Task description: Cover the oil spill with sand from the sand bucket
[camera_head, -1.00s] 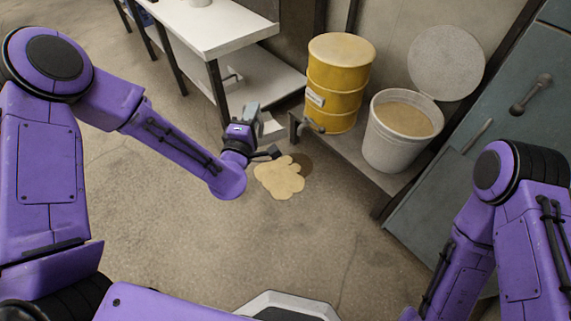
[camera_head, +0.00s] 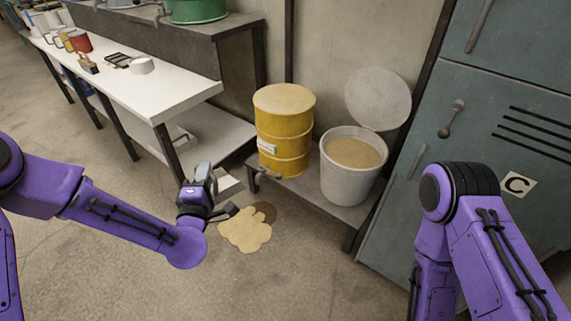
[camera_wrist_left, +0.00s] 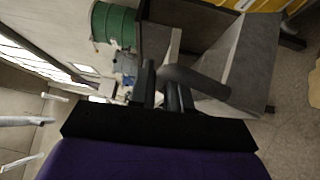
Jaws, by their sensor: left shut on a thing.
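A tan sand patch (camera_head: 245,231) lies on the floor, with a dark oil stain (camera_head: 265,211) showing past its upper right edge. The sand bucket (camera_head: 348,187) is white and open, with tan sand (camera_head: 353,153) inside. My left gripper (camera_head: 201,180) is above and left of the patch, shut on a dark tool handle (camera_wrist_left: 200,84). The patch also shows at the right edge of the left wrist view (camera_wrist_left: 315,86). My right arm shows at the right, but its gripper is out of view.
A yellow drum (camera_head: 284,130) stands left of the bucket on a low grey platform (camera_head: 311,190) with a tap at its front. A round grey lid (camera_head: 378,98) leans behind. A white workbench (camera_head: 160,88) is at left, blue-grey lockers (camera_head: 480,130) at right. The front floor is clear.

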